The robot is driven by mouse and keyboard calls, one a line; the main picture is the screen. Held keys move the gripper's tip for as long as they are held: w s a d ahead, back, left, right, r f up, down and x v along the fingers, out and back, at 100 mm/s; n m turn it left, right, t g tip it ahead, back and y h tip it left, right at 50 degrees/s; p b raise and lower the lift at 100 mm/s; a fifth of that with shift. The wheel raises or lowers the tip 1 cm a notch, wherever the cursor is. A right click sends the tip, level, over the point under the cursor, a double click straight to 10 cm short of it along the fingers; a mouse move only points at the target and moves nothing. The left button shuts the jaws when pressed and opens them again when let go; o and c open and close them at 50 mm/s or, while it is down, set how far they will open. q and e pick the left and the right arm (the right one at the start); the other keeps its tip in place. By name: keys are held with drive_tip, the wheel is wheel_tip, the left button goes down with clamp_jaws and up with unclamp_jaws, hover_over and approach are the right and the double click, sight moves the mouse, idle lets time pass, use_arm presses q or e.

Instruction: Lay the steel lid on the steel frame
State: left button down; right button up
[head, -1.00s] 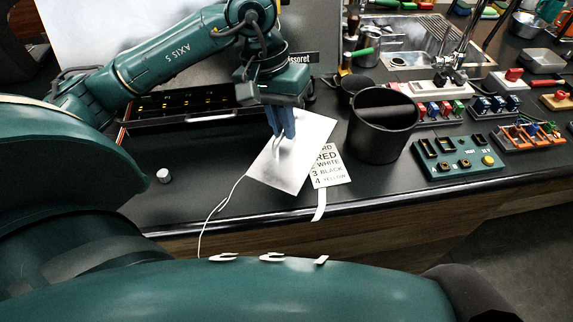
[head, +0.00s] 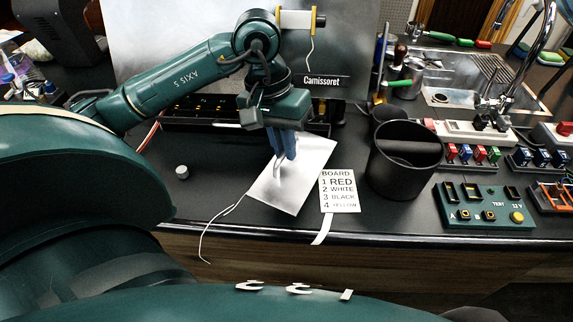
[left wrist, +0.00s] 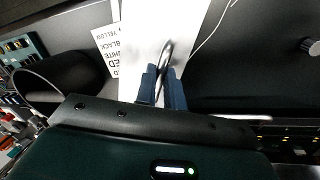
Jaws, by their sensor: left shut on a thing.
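The steel lid is a thin, bright, flat plate (head: 298,188) above the dark bench, left of a printed card. My left gripper (head: 284,165) is shut on the thin loop handle on the lid's top. The left wrist view shows the dark handle between the blue fingertips (left wrist: 161,88), with the bright lid (left wrist: 180,25) beyond. I cannot tell whether the lid touches the bench. Behind it, a long dark housing with small yellow lights (head: 200,112) is partly hidden by my arm; it seems to be the steel frame. My right gripper is not in view.
A printed card (head: 340,190) lies right of the lid, and a black bin (head: 402,165) stands beyond it. A white cord (head: 207,225) hangs over the bench edge. A small white knob (head: 182,172) stands left. A green test board (head: 485,205) sits right.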

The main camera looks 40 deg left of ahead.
sight(283, 163)
use_arm(q)
drive_tip(key=x, duration=0.2)
drive_tip(key=a+x, duration=0.1)
drive_tip(key=x, duration=0.1)
drive_tip(key=shift+d+f, duration=0.15)
drive_tip(key=shift+f, duration=0.35)
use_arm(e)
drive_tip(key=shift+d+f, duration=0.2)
use_arm(q)
drive_tip(key=shift+f, duration=0.35)
drive_tip(key=shift+f+b, duration=0.1)
drive_tip(key=shift+b, duration=0.35)
drive_tip(key=c, duration=1.9)
unclamp_jaws()
drive_tip(key=o, duration=0.4)
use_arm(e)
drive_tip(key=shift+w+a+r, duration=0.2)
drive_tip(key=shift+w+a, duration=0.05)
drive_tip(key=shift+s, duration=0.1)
